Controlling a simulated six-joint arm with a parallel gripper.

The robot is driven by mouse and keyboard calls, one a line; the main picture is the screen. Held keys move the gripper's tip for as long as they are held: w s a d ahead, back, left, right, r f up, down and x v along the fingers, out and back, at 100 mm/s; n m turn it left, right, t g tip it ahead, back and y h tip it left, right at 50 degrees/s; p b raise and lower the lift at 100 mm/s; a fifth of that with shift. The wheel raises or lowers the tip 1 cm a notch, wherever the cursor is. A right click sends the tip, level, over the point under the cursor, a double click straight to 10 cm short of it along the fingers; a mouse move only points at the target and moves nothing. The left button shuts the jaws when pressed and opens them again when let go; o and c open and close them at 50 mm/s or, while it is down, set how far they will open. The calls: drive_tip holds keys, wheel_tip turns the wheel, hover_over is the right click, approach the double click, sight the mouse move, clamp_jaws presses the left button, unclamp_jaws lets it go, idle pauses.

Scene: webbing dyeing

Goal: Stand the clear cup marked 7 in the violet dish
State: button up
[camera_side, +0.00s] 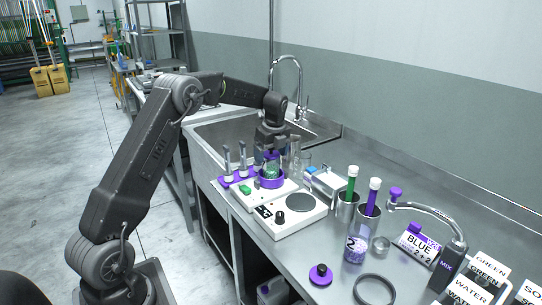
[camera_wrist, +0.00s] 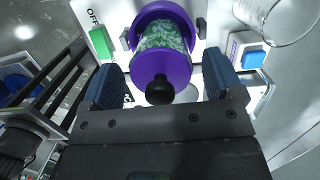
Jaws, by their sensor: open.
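A clear cup with green pieces (camera_wrist: 165,35) and a violet lid with a black knob (camera_wrist: 160,70) stands in the violet dish (camera_wrist: 137,22). In the side view the cup (camera_side: 271,168) appears upright inside the dish (camera_side: 270,183), on a white device. I cannot see a 7 on it; its marking is hidden. My gripper (camera_wrist: 161,82) is open, its blue-padded fingers on either side of the lid with gaps between. In the side view my gripper (camera_side: 271,153) is directly over the cup, partly covering it.
A white device with a round plate (camera_side: 300,203) is in front. A clear cup marked 2 (camera_side: 355,249), a loose violet lid (camera_side: 320,275), a dark ring (camera_side: 374,290) and a tap (camera_side: 430,215) are to the right.

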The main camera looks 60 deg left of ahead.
wheel_tip(320, 180, up, 11)
drive_tip(key=d, duration=0.2)
drive_tip(key=s+d+r+n+t, duration=0.2)
drive_tip(key=s+d+r+n, duration=0.3)
drive_tip(key=d, duration=0.4)
drive_tip(key=s+d+r+n+t, duration=0.1)
drive_tip(key=s+d+n+t, duration=0.1)
drive_tip(key=s+d+n, duration=0.9)
drive_tip(key=s+d+f+n+h, duration=0.1)
drive_tip(key=s+d+f, duration=0.1)
drive_tip(key=s, duration=0.5)
drive_tip(key=s+d+f+n+t, duration=0.1)
drive_tip(key=s+d+f, duration=0.2)
drive_tip(key=s, duration=0.4)
drive_tip(key=shift+d+f+t+h, duration=0.2)
drive_tip(key=shift+t+h, duration=0.1)
drive_tip(key=shift+h, duration=0.1)
